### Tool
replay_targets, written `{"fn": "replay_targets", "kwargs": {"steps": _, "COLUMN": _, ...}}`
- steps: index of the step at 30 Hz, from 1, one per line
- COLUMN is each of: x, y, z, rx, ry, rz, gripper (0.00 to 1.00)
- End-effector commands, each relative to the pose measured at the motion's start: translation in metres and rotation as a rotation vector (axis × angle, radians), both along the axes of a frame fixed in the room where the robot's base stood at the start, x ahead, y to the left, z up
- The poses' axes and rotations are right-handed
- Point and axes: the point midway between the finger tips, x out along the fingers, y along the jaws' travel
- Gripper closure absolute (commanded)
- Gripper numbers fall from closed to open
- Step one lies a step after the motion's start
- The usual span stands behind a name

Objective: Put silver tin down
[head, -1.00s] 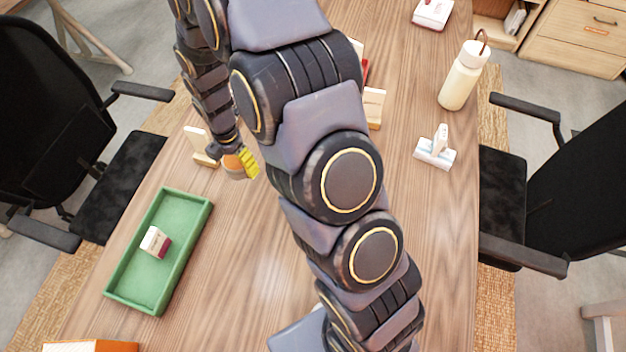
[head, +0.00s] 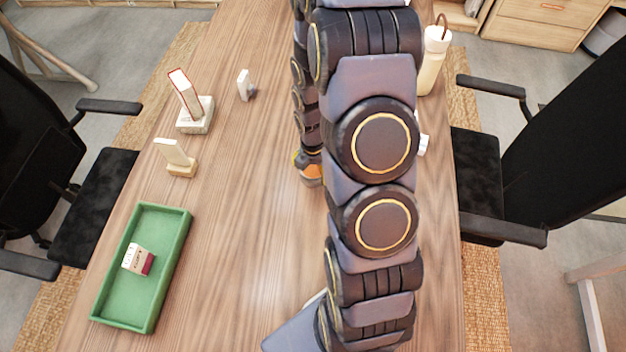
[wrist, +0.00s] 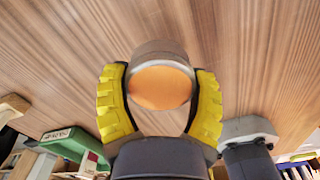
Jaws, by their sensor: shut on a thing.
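The silver tin (wrist: 160,54) shows in the wrist view as a round grey body with an orange end facing the camera. My gripper (wrist: 160,85) has its two yellow fingers on either side of the tin and is shut on it. In the head view the tin (head: 312,178) shows its orange and grey parts at the end of my arm, over the middle of the table (head: 235,200). My gripper (head: 297,160) is mostly hidden there behind my arm. I cannot tell whether the tin touches the table.
A green tray (head: 102,311) holding a small white and dark red box (head: 138,259) lies at the left. Wooden stands (head: 181,168) and (head: 195,117) and a small white item (head: 244,85) are farther back. A cream bottle (head: 431,65) stands right. Table between tray and arm is clear.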

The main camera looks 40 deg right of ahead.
Motion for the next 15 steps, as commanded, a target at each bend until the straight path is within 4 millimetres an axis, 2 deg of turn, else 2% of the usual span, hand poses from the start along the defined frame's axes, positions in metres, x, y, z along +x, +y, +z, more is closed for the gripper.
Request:
{"fn": "replay_targets", "kwargs": {"steps": 12, "x": -0.001, "y": 0.001, "z": -0.045, "rx": 0.002, "ry": 0.007, "rz": 0.000, "gripper": 0.71}}
{"fn": "replay_targets", "kwargs": {"steps": 15, "x": 0.000, "y": 0.000, "z": -0.048, "rx": 0.000, "ry": 0.002, "rz": 0.001, "gripper": 0.71}}
